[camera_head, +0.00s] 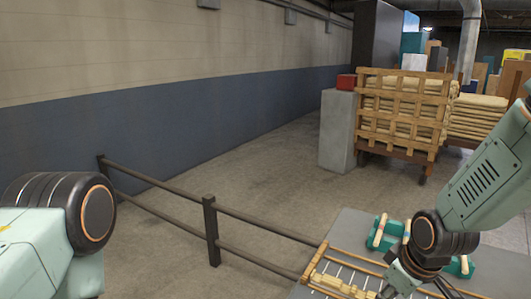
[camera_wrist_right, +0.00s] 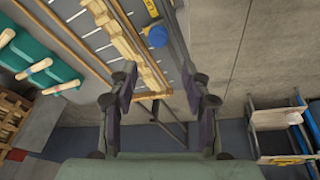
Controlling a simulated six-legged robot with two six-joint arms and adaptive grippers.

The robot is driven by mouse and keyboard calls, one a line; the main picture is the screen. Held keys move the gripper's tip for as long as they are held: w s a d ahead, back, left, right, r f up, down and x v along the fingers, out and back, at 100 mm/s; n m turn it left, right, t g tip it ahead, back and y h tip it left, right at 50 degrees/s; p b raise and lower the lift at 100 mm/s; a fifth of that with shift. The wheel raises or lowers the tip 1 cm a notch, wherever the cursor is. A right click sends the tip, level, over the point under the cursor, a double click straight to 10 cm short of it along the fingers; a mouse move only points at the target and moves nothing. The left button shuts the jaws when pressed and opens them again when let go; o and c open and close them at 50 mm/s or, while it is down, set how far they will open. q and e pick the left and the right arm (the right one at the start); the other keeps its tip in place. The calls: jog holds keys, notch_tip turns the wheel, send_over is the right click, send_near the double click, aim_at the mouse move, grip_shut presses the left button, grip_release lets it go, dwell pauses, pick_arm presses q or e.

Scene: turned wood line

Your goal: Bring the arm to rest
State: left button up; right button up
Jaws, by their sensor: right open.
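My right arm (camera_head: 485,180) comes in from the right in the head view and reaches down over the line. Its gripper (camera_wrist_right: 160,88) shows in the right wrist view with two dark fingers spread apart and nothing between them. In the head view the gripper is small and partly cut off by the bottom edge, beside the wooden rails. My left arm (camera_head: 50,245) shows only as a pale green link and dark joint at the lower left. Its gripper is out of view.
The grey line table (camera_head: 350,228) carries wooden rails, a light turned wood piece (camera_wrist_right: 118,35) and teal holders (camera_head: 384,232). A blue round part (camera_wrist_right: 156,37) lies by the rails. A dark railing (camera_head: 211,230) runs along the left. A slatted wooden cart (camera_head: 400,110) stands behind.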

jog(key=s+a+f+m+b, duration=0.1)
jog(key=s+f+m+b, duration=0.2)
jog(key=s+f, duration=0.5)
jog(key=s+a+f+m+b, duration=0.1)
jog(key=s+f+m+b, duration=0.25)
jog(key=f, duration=0.75)
pick_arm(q)
notch_tip(320, 180, down, 10)
jog(key=b, duration=0.3)
jog(key=shift+f+b, duration=0.2)
jog(key=shift+b, duration=0.2)
pick_arm(e)
jog(key=s+f+g, duration=0.1)
jog(key=s+f, duration=0.5)
jog(key=s, duration=0.3)
jog(key=s+f+g, duration=0.2)
jog(key=s+f, duration=0.3)
jog(key=s, duration=0.4)
jog(key=shift+d+f+m+h, duration=0.15)
jog(key=shift+f+m+h, duration=0.2)
jog(key=shift+h, duration=0.05)
pick_arm(q)
jog(key=shift+w, duration=0.1)
